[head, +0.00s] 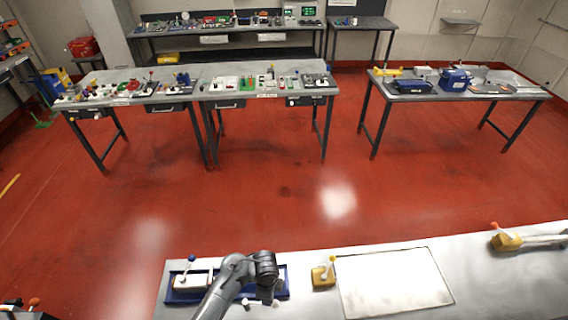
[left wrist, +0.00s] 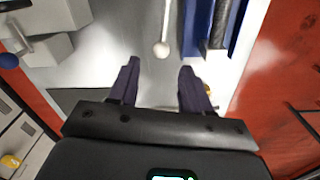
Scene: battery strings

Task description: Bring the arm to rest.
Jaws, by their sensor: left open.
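My left gripper (head: 267,290) hangs over the right part of the blue tray (head: 172,297) on the near table (head: 320,308) in the head view. In the left wrist view its two dark fingers (left wrist: 158,85) are apart with nothing between them. A white rod with a round end (left wrist: 161,48) lies just beyond the fingertips. The blue tray's edge (left wrist: 196,28) is to the right of it. My arm hides part of the tray in the head view. My right gripper is not in view.
A white block with a blue-knobbed lever (head: 190,279) is at the tray's left. Another yellow block (head: 505,242) is at the far right. Red floor lies beyond the near table.

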